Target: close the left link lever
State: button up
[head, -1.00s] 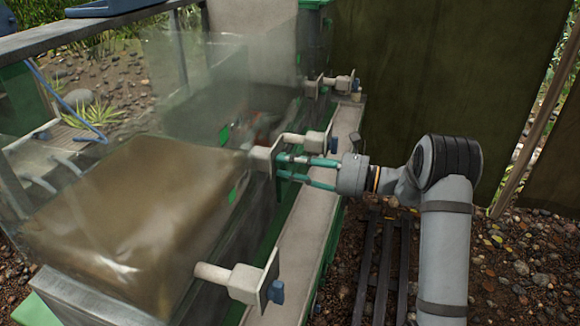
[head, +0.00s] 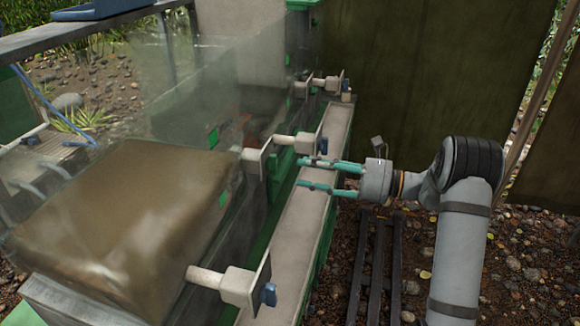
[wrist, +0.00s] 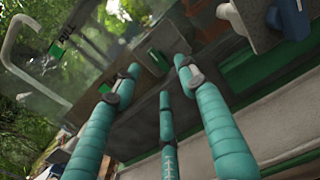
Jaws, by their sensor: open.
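I cannot tell for sure which part is the left link lever. Off-white fittings with plates and small blue knobs line the side of the machine: a near one (head: 235,286), a middle one (head: 290,142) and a far one (head: 328,84). My gripper (head: 303,173), with teal fingers, is open and empty just right of the middle fitting's inner plate (head: 258,158), below its blue knob (head: 322,147). In the wrist view, the three fingers (wrist: 160,75) are spread apart with nothing between them. An off-white fitting (wrist: 246,22) and blue knob (wrist: 288,18) show at the upper right.
A clear-walled box with a brown mass (head: 125,225) stands left of the fittings. A pale ledge (head: 300,235) runs along the machine below my gripper. Dark rails (head: 378,265) lie on the gravel to the right. A dark green panel (head: 440,70) stands behind.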

jog(key=v, duration=0.5)
jog(key=shift+a, duration=0.1)
jog(key=v, duration=1.2)
jog(key=shift+w+a+r, duration=0.1)
send_near(272, 164)
jog(key=w+a, duration=0.2)
jog(key=a, duration=0.1)
jog(key=shift+s+f, duration=0.15)
jog(key=shift+f, duration=0.1)
jog(key=shift+d, duration=0.15)
